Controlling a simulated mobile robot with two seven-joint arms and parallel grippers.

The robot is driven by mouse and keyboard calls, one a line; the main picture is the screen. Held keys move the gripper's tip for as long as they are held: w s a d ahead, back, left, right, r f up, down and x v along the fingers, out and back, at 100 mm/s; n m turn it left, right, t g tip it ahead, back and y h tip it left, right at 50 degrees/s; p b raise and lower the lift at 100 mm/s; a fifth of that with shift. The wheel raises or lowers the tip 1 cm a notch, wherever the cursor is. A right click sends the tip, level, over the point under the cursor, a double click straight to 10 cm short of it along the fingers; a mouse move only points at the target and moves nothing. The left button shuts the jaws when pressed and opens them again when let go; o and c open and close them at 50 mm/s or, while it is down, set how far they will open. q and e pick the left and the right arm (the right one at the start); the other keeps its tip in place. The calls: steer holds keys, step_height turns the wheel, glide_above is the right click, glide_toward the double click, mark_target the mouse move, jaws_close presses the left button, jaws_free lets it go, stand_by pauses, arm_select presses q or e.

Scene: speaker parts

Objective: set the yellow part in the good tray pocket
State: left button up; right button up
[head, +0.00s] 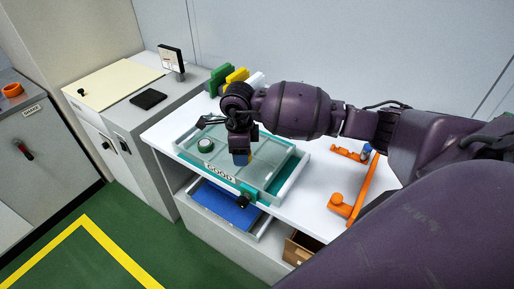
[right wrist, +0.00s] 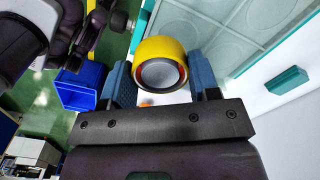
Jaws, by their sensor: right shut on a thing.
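My right gripper (head: 240,158) points down over the tray marked GOOD (head: 220,171), a pale tray with a teal rim on the white table. The tray's round pockets (right wrist: 240,50) show beyond the part, which appears above the tray. In the head view the part is mostly hidden by the gripper. A green-and-white round part (head: 205,145) sits at the tray's left.
Orange fixtures (head: 340,205) stand on the table to the right. Green (head: 219,79) and yellow (head: 237,76) pieces stand at the back. A blue-lined drawer (head: 225,205) lies below the table's front edge. A grey cabinet with a small screen (head: 171,58) stands left.

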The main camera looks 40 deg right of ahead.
steer(key=d+m, duration=0.1)
steer(key=m, duration=0.3)
steer(key=d+f+m+p, duration=0.1)
steer(key=d+m, duration=0.1)
steer(key=m, duration=0.2)
steer(key=d+f+m+p, duration=0.1)
steer(key=m, duration=0.2)
steer(key=shift+s+d+f+m, duration=0.2)
steer(key=shift+d+m, duration=0.15)
steer(key=shift+m, duration=0.05)
steer(key=shift+f+b, duration=1.55)
steer(key=shift+f, duration=0.95)
steer(key=shift+f+b, duration=0.4)
steer(key=shift+f, duration=0.05)
